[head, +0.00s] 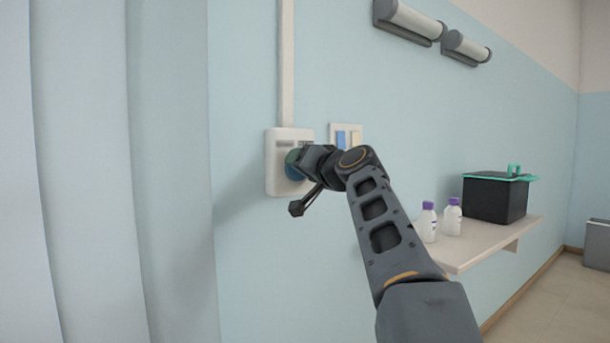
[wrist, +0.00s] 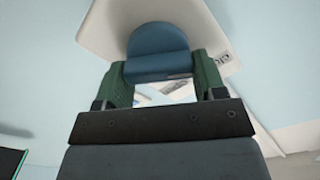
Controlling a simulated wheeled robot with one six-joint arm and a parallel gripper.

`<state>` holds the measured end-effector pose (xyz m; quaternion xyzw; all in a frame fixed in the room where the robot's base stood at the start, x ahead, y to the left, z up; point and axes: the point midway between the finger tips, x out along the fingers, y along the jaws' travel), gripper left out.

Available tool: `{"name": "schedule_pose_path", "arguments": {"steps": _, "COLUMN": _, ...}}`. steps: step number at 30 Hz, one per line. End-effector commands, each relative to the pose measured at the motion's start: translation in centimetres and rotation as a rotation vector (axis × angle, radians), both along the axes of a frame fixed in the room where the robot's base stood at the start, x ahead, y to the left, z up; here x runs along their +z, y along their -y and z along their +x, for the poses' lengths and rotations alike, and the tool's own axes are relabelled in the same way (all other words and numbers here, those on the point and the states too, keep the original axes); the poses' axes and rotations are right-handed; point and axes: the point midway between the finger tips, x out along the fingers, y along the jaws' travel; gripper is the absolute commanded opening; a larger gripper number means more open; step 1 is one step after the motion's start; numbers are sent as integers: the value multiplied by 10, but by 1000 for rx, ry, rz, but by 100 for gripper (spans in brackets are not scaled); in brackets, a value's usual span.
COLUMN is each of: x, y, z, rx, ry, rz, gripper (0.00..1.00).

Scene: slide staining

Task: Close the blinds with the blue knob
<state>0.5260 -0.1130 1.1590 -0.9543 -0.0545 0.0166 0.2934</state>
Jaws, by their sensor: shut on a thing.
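The blue knob (head: 292,171) sits on a white wall box (head: 273,180) in the head view, mostly hidden behind my gripper. In the wrist view the blue knob (wrist: 157,50) shows in front of the white box (wrist: 105,30), between the green fingers. My gripper (head: 295,160) is shut on the knob, with one finger on each side of it; it also shows in the wrist view (wrist: 162,80). The blinds (head: 100,170) are tall pale vertical slats at the left of the head view. Their far extent is out of frame.
A white conduit (head: 287,70) runs up from the box. A switch panel (head: 347,135) is just right of it. A shelf (head: 480,245) holds two purple-capped bottles (head: 428,222) and a black container (head: 495,200). Two wall lamps (head: 410,20) hang above. A grey bin (head: 598,245) stands far right.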

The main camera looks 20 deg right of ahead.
Motion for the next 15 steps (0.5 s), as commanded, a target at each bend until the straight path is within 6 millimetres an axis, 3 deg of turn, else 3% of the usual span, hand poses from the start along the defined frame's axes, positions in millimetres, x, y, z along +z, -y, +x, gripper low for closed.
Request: {"name": "schedule_pose_path", "arguments": {"steps": 15, "x": 0, "y": -1, "z": 0, "rx": 1, "ry": 10, "rz": -91, "gripper": 40}}
